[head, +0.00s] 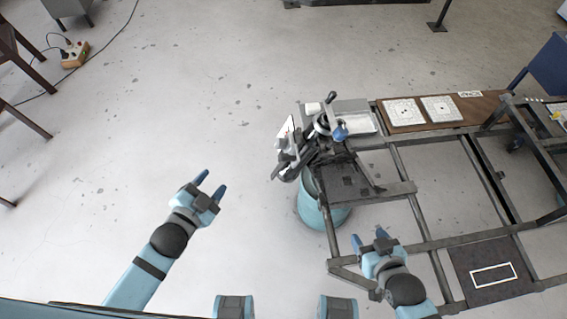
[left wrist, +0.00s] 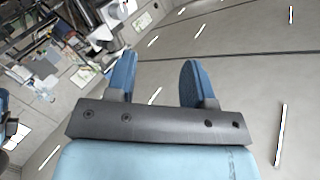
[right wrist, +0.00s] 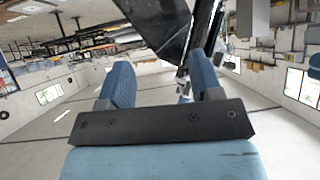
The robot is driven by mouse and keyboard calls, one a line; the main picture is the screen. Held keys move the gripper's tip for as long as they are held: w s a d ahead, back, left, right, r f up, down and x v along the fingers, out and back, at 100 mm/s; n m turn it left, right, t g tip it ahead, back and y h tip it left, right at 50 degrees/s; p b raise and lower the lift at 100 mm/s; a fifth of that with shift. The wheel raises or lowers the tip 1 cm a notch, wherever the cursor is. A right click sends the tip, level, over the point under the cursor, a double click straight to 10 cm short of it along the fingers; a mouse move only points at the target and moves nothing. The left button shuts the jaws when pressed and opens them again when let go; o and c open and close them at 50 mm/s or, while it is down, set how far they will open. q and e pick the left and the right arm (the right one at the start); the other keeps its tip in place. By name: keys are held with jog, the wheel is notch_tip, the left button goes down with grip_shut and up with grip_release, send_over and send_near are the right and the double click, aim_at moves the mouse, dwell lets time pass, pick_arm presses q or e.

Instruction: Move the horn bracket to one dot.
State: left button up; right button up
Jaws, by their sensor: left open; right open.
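I cannot make out for certain which part is the horn bracket. Two white square cards (head: 403,113) with small dark marks lie on a brown board at the back; I cannot tell whether these marks are the dots. My left gripper (head: 210,185) is open and empty over the floor, left of the frame. My right gripper (head: 368,238) is open and empty by the frame's near edge. Both pairs of open fingers show in the left wrist view (left wrist: 158,70) and right wrist view (right wrist: 160,75).
The metal frame (head: 400,190) has open gaps between its bars. A grey tray (head: 352,122) sits beside the brown board (head: 485,108). A teal drum (head: 312,207) stands under the frame's corner. A dark panel (head: 478,290) bears a white rectangle outline.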

aim_at(281, 157)
pick_arm(q)
jog(key=w+d+m+g+h+b, duration=0.3)
jog(key=d+m+h+b, duration=0.1)
jog(key=m, duration=0.8)
jog(key=w+d+f+m+g+h+b, duration=0.1)
jog(key=w+d+m+g+h+b, duration=0.2)
jog(key=m, duration=0.9)
jog(key=w+d+m+g+h+b, duration=0.3)
jog(key=d+m+b, duration=0.4)
jog(key=m, duration=0.5)
jog(key=shift+w+d+f+g+h, duration=0.2)
jog(key=shift+d+h, duration=0.2)
jog(key=shift+h, duration=0.05)
jog(key=shift+w+d+f+g+h, duration=0.15)
jog(key=shift+d+f+g+h, duration=0.05)
jog(key=shift+d+h, duration=0.2)
jog(key=shift+w+d, duration=0.2)
jog(key=shift+d, duration=0.4)
pick_arm(e)
notch_tip(281, 157, down, 12)
jog(key=a, duration=0.1)
jog(key=shift+w, duration=0.45)
jog(key=shift+a, duration=0.1)
pick_arm(q)
grip_shut()
pick_arm(e)
jog(key=shift+r, duration=0.15)
